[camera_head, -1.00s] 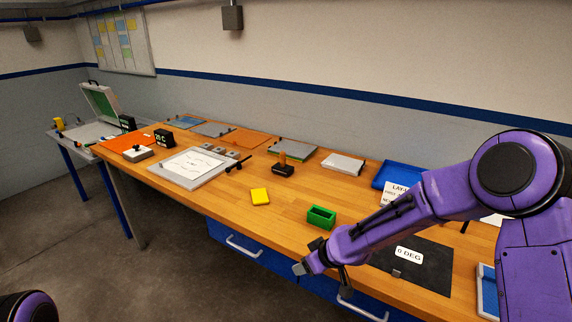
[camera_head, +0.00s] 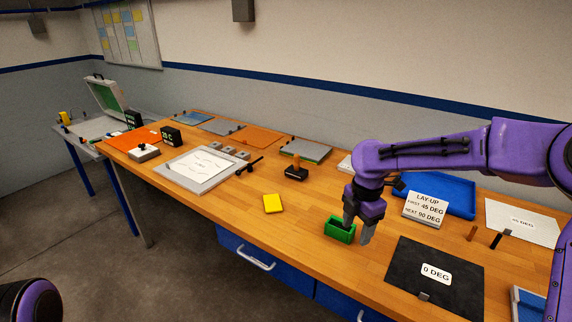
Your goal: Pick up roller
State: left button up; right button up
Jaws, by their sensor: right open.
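No thing is plainly marked as the roller. A black block with an upright orange-brown handle (camera_head: 296,170) stands mid-table. A small black bar with knobbed ends (camera_head: 249,166) lies at the right edge of the white sheet's board. My right gripper (camera_head: 357,229) is open and points down at a small green open box (camera_head: 336,234). Its fingers cover part of the box; whether they touch it is unclear. My left gripper is out of view; only a purple part of that arm shows.
A yellow block (camera_head: 273,203) lies left of the green box. A black sheet labelled 0 DEG (camera_head: 410,272) lies in front right. A lay-up sign (camera_head: 425,208) stands before a blue tray (camera_head: 460,187). Bare wood lies around the yellow block.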

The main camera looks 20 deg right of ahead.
aim_at(294, 170)
jog(key=z, duration=0.05)
jog(key=i, duration=1.7)
